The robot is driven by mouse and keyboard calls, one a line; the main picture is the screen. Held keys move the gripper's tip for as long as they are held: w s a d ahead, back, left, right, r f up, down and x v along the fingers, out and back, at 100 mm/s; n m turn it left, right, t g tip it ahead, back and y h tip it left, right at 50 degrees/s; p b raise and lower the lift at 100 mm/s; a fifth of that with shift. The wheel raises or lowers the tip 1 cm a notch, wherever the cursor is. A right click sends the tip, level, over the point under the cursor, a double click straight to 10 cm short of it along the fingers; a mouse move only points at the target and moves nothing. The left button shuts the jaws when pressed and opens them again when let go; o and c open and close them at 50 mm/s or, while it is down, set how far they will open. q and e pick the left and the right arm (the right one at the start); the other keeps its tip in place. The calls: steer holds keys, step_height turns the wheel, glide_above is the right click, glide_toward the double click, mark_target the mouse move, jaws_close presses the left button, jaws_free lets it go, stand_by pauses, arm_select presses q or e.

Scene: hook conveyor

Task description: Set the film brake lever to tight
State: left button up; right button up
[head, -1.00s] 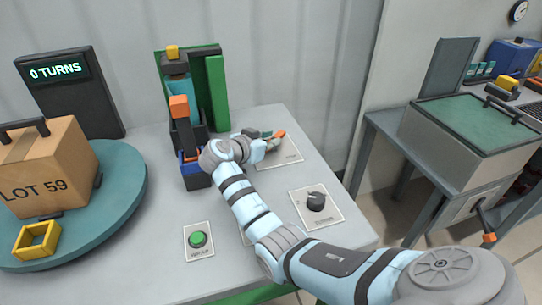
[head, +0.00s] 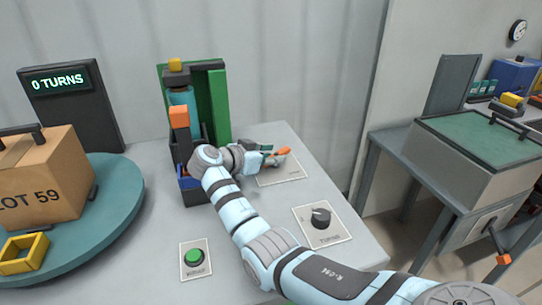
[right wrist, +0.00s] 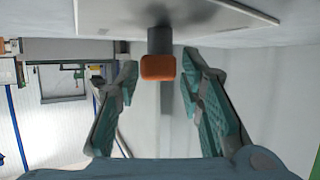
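The film brake lever (head: 280,153) has an orange tip and a dark stem, and stands over a pale label plate (head: 284,173) at the back right of the table. The plate's lettering is too small to read. My right gripper (head: 270,151) is at the lever, its fingers partly hidden by my wrist in the head view. In the right wrist view the orange lever tip (right wrist: 158,68) lies between the two teal-padded fingers of the right gripper (right wrist: 160,72). The fingers are spread, with a gap on each side of the tip. My left gripper is not in view.
A turns knob (head: 321,217) and a green button (head: 195,257) sit nearer on the table. The film post (head: 180,95) with its green frame stands left of my gripper. A carton (head: 45,178) rests on the teal turntable (head: 120,200). The display (head: 62,80) reads 0 TURNS.

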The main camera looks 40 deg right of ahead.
step_height(320, 180, up, 10)
stand_by(0.6)
